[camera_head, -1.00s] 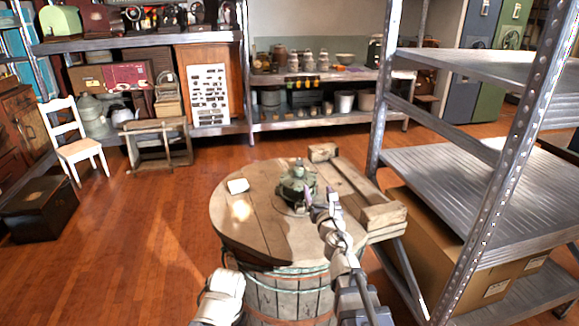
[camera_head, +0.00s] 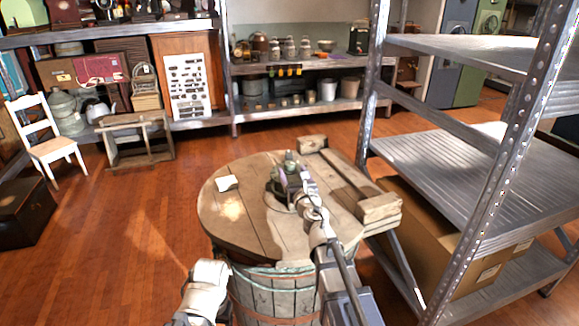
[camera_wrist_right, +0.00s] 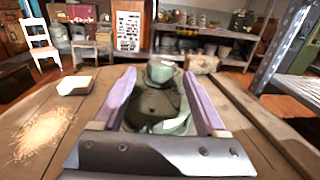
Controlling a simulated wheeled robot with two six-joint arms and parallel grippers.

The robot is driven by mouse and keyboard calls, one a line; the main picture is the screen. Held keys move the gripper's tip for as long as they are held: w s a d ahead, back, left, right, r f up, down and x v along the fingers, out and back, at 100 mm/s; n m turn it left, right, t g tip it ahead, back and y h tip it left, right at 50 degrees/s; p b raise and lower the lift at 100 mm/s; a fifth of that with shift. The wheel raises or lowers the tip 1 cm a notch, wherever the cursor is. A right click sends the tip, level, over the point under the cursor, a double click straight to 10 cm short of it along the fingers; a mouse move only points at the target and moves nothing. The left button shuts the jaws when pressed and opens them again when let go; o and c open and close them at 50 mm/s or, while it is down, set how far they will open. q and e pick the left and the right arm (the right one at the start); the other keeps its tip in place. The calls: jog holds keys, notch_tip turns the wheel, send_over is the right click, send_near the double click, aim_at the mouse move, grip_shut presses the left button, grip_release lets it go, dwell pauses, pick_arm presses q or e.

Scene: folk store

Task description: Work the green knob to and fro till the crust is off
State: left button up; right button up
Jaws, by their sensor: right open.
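The green knob (camera_wrist_right: 160,71) tops a dark green, crusted-looking fixture (camera_wrist_right: 150,106) on the round wooden barrel top. In the head view the knob (camera_head: 289,157) shows just beyond my right gripper (camera_head: 292,174). In the right wrist view the purple fingers of my right gripper (camera_wrist_right: 158,88) stand apart, one on each side of the fixture, with the knob near the level of their tips. I cannot tell whether either finger touches it. The gripper body hides the near part of the fixture. My left arm shows at the bottom of the head view, but its gripper fingers do not show.
A metal shelf rack (camera_head: 450,170) stands close on the right. Open floor lies to the left.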

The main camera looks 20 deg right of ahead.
aim_at(291, 168)
jog(key=w, duration=0.4)
jog(key=shift+w, duration=0.2)
grip_shut()
dwell(0.4)
